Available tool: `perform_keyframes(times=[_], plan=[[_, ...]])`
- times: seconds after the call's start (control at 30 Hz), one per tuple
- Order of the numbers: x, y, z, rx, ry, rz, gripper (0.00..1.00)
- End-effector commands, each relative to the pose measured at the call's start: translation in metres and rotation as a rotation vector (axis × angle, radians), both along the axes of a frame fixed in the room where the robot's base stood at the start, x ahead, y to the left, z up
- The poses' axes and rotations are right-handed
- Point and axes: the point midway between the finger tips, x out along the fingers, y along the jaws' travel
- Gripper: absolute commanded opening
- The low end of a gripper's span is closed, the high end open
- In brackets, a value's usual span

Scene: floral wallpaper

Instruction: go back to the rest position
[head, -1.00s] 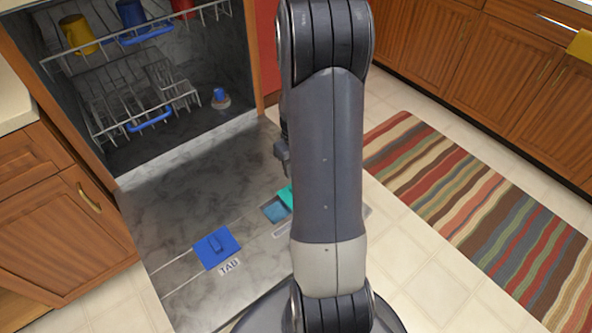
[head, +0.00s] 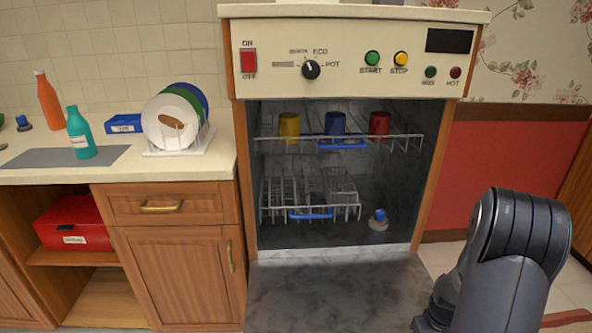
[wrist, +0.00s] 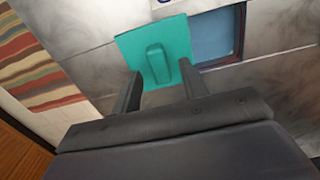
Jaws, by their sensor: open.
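My gripper (wrist: 158,92) shows in the wrist view, with its two fingers apart and nothing held between them. Beyond the fingertips is a teal lid (wrist: 158,50) with a raised grip. The lid lies beside a blue-floored recess (wrist: 217,38) in the grey marbled door panel and leaves that recess uncovered. In the head view my arm stands at the lower right, and my gripper is out of sight there.
The open dishwasher (head: 340,185) holds yellow, blue and red cups on its upper rack (head: 400,143). Its lowered door (head: 330,290) lies in front. A counter (head: 30,175) with bottles and a plate rack (head: 180,150) stands left.

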Motion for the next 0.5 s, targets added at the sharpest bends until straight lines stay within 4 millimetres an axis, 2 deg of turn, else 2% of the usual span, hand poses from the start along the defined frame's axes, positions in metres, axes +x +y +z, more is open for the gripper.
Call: perform_keyframes(times=[0.03,0.17,0.5], plan=[[-0.0002,0.0002,-0.0078,0.001,0.001,0.0,0.42],[-0.0001,0.0001,-0.0171,0.0,0.0,0.0,0.42],[0.0002,0.0043,-0.0156,0.0,-0.001,0.0,0.42]])
